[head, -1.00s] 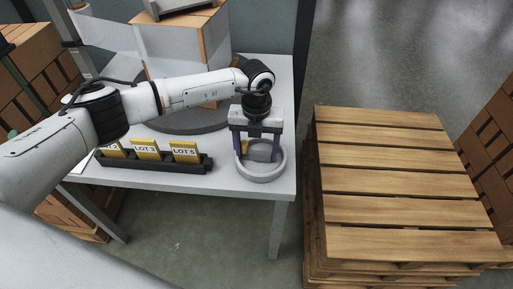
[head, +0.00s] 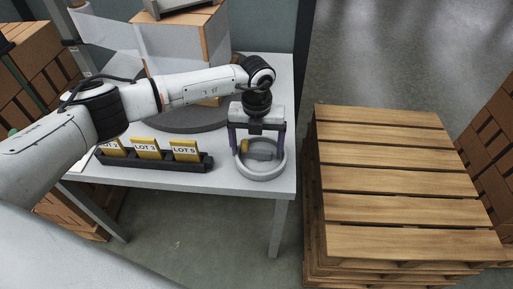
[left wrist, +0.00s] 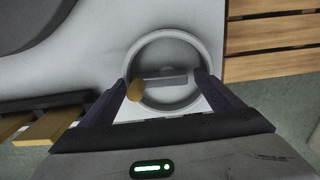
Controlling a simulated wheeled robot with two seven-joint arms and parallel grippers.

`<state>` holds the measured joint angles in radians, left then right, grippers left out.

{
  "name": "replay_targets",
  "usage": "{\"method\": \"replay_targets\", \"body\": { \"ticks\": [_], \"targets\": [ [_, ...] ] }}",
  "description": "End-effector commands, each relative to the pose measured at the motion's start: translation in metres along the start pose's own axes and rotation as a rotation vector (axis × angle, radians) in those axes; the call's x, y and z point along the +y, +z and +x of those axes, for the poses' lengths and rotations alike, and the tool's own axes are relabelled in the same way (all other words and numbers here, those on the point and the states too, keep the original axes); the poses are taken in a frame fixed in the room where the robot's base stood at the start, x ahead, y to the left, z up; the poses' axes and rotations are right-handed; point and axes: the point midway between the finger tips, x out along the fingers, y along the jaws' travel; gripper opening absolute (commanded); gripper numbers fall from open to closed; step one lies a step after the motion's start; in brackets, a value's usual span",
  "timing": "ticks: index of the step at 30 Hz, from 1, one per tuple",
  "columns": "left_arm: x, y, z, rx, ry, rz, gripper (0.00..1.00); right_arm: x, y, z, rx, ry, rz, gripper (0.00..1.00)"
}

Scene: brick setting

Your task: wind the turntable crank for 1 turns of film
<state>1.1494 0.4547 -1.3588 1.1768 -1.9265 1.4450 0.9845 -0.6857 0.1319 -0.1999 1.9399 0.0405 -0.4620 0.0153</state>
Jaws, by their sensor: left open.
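The crank is a grey bar (left wrist: 168,80) with a yellow-brown knob (left wrist: 135,90), inside a round grey ring (head: 262,177) on the table's front right corner. In the head view the knob (head: 244,147) is at the left end of the bar. My left gripper (head: 257,152) is open above the ring, with dark fingers on either side of the bar. In the left wrist view the knob lies close to the left finger; I cannot tell whether they touch. The dark turntable disc (head: 185,125) carries a film-wrapped box (head: 180,45), partly hidden by my arm. My right gripper is out of view.
A black rack (head: 155,162) with yellow LOT cards stands on the white table (head: 225,185) left of the ring. A wooden pallet stack (head: 395,185) stands just right of the table. Brick-patterned boxes (head: 40,65) stand at the far left.

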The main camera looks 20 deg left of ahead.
Motion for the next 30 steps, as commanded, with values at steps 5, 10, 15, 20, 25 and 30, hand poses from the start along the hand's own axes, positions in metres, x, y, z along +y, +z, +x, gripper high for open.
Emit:
{"method": "replay_targets", "body": {
  "ticks": [5, 10, 15, 20, 25, 30],
  "targets": [
    [0.000, 0.002, -0.031, -0.005, -0.001, 0.001, 0.86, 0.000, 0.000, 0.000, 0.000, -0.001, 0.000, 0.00],
    [0.000, 0.002, -0.066, -0.006, -0.002, 0.000, 0.86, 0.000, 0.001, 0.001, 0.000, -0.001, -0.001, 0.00],
    [0.001, 0.001, -0.089, -0.004, 0.000, -0.001, 0.86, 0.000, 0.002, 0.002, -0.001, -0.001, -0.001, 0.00],
    [0.001, 0.001, -0.098, -0.003, 0.000, -0.001, 0.86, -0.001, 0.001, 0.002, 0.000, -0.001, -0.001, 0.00],
    [0.001, 0.001, -0.099, -0.002, 0.000, -0.001, 0.86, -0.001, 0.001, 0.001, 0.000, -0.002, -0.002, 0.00],
    [0.001, 0.001, -0.098, -0.002, 0.000, -0.001, 0.86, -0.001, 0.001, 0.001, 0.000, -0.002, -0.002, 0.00]
  ]
}}
